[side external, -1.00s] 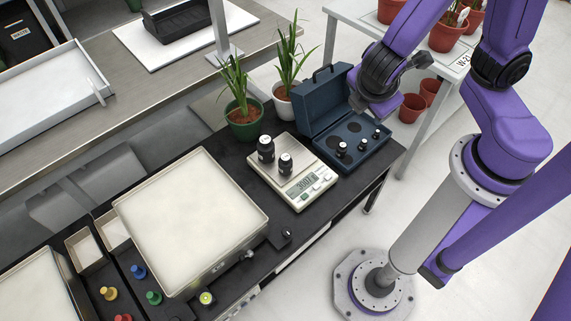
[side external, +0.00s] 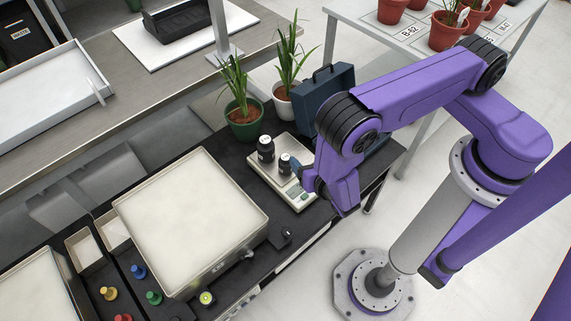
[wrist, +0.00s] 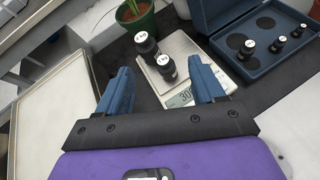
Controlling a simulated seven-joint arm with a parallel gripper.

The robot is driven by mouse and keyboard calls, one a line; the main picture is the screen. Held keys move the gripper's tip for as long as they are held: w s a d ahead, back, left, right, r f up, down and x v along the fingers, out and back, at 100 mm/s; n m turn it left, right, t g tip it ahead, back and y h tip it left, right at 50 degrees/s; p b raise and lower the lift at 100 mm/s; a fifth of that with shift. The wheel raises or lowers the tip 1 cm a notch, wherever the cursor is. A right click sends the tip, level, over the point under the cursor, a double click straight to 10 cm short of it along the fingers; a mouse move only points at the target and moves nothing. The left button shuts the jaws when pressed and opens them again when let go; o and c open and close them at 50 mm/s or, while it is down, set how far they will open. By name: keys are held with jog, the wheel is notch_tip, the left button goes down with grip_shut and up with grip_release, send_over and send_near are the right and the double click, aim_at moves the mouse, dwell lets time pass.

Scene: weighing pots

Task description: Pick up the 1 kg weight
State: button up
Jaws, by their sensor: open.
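Two black weights stand upright on the scale (side external: 257,166). The larger weight (side external: 265,148) is at the back and also shows in the wrist view (wrist: 145,47). The smaller black weight, which appears to be the 1 kg weight (side external: 285,164), stands in front of it. In the wrist view this smaller weight (wrist: 167,72) lies between the lines of my two blue fingers, beyond their tips. My gripper (side external: 297,168) is open and empty, beside the scale's display end, close to the smaller weight. The display is partly hidden by my finger in the wrist view.
The open blue case (wrist: 262,67) beside the scale holds several small weights and empty round recesses. Two potted plants (side external: 243,122) stand behind the scale. A large pale tray (side external: 190,220) lies to the left.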

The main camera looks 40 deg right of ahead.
notch_tip(320, 180, down, 6)
jog(key=n+y, duration=0.2)
jog(key=n, duration=0.1)
send_near(286, 158)
jog(key=x, duration=0.7)
jog(key=shift+s+d+f, duration=0.1)
jog(key=shift+d+f, duration=0.1)
jog(key=shift+d, duration=0.1)
jog(key=shift+a+x, duration=0.15)
jog(key=shift+x, duration=1.15)
jog(key=shift+a+x, duration=0.1)
jog(key=shift+x, duration=1.25)
jog(key=shift+r, duration=0.15)
